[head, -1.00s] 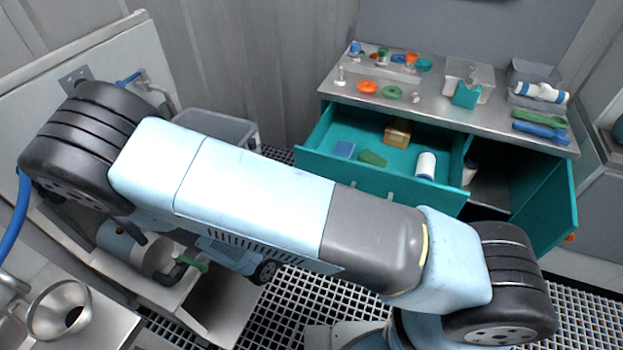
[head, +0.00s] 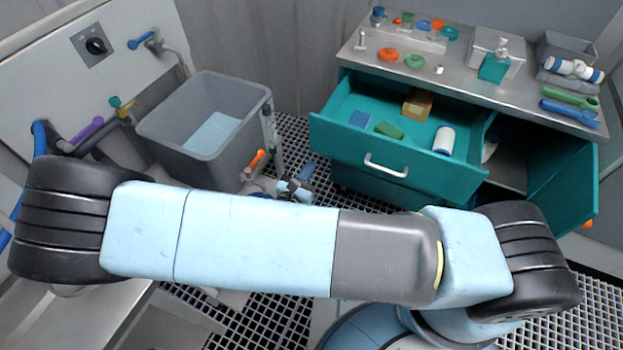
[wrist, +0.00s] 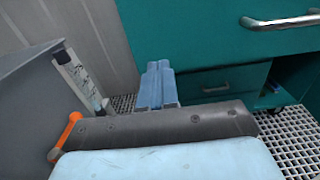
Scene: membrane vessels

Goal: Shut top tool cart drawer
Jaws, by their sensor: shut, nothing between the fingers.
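The top drawer (head: 335,148) of the teal tool cart (head: 480,105) is pulled out, with a silver bar handle (head: 385,166) on its front. In the drawer are a blue block (head: 360,119), a green block (head: 389,130), a tan box (head: 417,104) and a white roll or bottle (head: 444,140). My gripper (head: 307,170) is shut and empty, low and left of the drawer front, apart from it. In the wrist view, my gripper's light-blue fingers (wrist: 158,70) are together, left of and below the drawer handle (wrist: 285,22).
A grey bin (head: 190,120) stands to the left, with an orange-handled valve (head: 256,160) close by my gripper. The cart's right door (head: 565,190) hangs open. Small parts and tools lie on the cart top. Grated floor shows between bin and cart.

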